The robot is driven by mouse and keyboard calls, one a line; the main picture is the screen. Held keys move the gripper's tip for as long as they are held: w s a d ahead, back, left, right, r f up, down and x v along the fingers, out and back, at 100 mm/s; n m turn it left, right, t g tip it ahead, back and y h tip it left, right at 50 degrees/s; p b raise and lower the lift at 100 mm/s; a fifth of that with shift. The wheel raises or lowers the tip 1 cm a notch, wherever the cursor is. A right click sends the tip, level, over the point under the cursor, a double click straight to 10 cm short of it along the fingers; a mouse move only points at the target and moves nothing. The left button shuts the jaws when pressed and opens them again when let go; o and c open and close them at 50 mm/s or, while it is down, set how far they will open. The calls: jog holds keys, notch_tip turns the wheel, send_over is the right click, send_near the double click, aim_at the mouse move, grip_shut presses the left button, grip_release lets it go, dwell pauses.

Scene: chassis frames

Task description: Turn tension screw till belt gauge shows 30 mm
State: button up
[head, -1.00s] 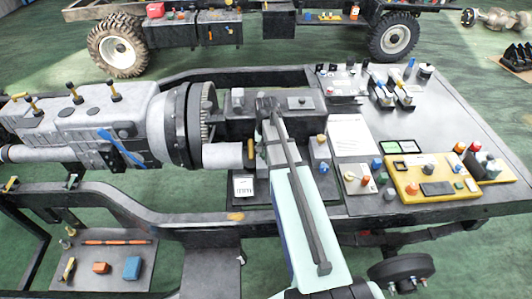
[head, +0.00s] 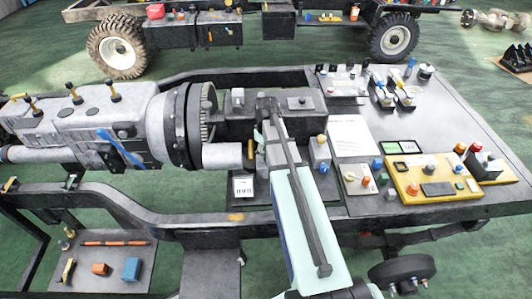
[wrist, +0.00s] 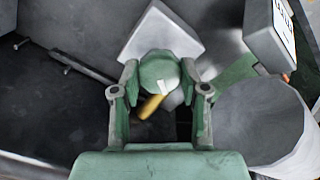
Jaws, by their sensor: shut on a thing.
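In the wrist view my gripper (wrist: 160,82) is closed around a rounded greenish-grey knob (wrist: 157,67), which I take for the tension screw. A yellow bar (wrist: 151,106) sticks out below the knob, between the fingers, and tilts a little. A grey block (wrist: 150,32) lies just behind it. In the head view my arm hides the knob and fingertips; a yellow bit (head: 250,151) shows left of them. The belt gauge appears to be the small white display (head: 243,187) left of my arm, also at upper right in the wrist view (wrist: 284,25). Its number is not readable.
A large grey engine (head: 95,125) with a round dark housing stands left of my arm. A yellow control box (head: 430,188) and a white sheet (head: 349,135) lie on the bench to the right. A tool tray (head: 120,265) is at lower left.

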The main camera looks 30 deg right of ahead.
jog(key=shift+s+n, duration=0.1)
jog(key=shift+n, duration=1.2)
jog(key=o, duration=1.1)
jog(key=shift+o, duration=0.2)
notch_tip(320, 180, up, 12)
